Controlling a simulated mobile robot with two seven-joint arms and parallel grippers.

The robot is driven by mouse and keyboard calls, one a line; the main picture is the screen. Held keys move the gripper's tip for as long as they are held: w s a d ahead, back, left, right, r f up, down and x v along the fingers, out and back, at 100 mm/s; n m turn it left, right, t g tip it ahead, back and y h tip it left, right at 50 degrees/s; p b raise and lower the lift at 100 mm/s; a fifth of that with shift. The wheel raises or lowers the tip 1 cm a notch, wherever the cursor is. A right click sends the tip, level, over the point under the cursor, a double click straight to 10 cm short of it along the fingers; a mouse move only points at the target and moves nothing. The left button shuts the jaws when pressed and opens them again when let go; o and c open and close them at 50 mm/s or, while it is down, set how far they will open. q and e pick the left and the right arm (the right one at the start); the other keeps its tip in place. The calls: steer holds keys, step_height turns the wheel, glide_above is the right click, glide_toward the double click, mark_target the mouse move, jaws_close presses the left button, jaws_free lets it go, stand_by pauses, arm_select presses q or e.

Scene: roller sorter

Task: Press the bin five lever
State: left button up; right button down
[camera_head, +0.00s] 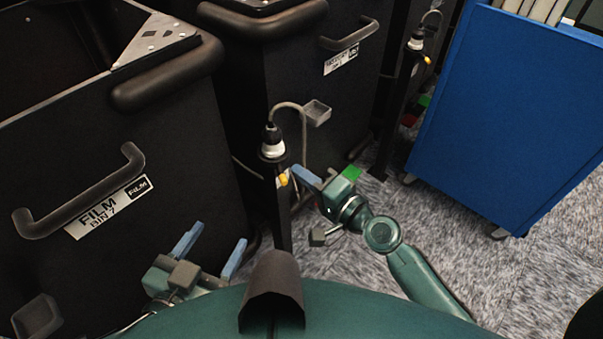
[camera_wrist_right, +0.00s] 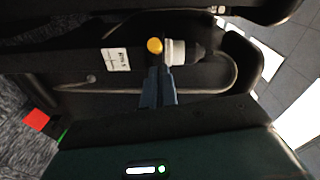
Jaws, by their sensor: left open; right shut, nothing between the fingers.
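A dark post stands in front of the middle bin, with a black and white fitting (camera_head: 272,145) on top and a yellow-tipped lever (camera_head: 283,180) on its side. My right gripper (camera_head: 302,174) is shut and empty, just to the right of the yellow tip. In the right wrist view, the yellow tip (camera_wrist_right: 154,46) is right ahead of my shut blue fingers (camera_wrist_right: 156,72); I cannot tell whether they touch. A small white label (camera_wrist_right: 115,60) on the post is too blurred to read surely. My left gripper (camera_head: 207,246) is open and empty, low at the left.
A black bin (camera_head: 80,150) labelled FILM BIN 7 is at the left. The middle bin (camera_head: 245,80) is behind the post. A second post (camera_head: 398,100) with a yellow tip stands further back. A blue cart (camera_head: 505,110) is at the right. Grey carpet (camera_head: 450,235) is free between.

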steer(key=shift+s+a, duration=0.3)
steer(key=shift+a, duration=0.05)
arm_select(q)
steer(key=shift+s+a, duration=0.2)
steer(key=shift+s, duration=0.05)
arm_select(e)
steer(key=shift+s+a, duration=0.25)
steer(key=shift+a, duration=0.1)
steer(key=shift+s+a, duration=0.1)
steer(key=shift+a, duration=0.1)
